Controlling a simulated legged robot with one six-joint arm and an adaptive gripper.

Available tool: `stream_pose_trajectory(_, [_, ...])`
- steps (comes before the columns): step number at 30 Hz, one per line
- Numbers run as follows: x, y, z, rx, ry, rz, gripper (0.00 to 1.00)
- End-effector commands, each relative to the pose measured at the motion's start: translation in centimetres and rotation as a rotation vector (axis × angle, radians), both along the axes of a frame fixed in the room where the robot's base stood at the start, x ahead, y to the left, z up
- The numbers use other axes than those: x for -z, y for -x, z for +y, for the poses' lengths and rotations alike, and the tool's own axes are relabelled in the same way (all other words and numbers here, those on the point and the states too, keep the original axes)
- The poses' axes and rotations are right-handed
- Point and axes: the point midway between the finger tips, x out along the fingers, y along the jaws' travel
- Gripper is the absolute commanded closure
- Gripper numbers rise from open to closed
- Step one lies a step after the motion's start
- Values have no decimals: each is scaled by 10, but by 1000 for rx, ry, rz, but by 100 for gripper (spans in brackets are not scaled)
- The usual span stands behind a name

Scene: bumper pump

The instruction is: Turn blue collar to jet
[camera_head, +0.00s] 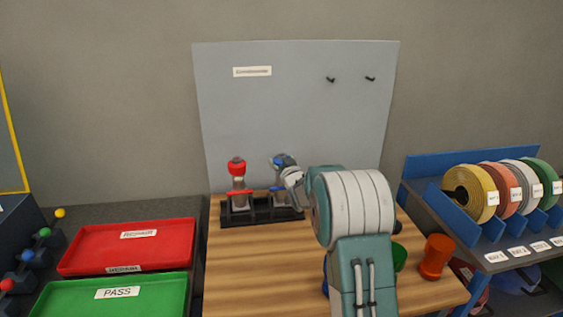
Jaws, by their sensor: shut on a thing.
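The blue collar (277,160) shows as a small blue patch on top of a bottle (280,199) in the right place of a black rack (243,215). My gripper (281,161) is at this collar and is shut on it. The gripper and my arm hide much of the collar and part of the bottle. Any mark for jet cannot be made out. A bottle with a red collar (237,166) stands upright in the left place of the same rack, apart from my gripper.
A red tray (75,262) marked REPAIR and a green tray (60,299) marked PASS lie at the left. An orange cup-like piece (436,257) stands right of my arm. A blue rack (459,211) of tape rolls is far right. The wooden tabletop (255,270) is clear in front of the bottle rack.

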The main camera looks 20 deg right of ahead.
Motion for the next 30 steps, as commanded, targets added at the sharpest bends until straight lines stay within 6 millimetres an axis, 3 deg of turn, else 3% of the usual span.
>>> stream_pose_trajectory(30, [1, 0, -1, 474, 2, 1, 68])
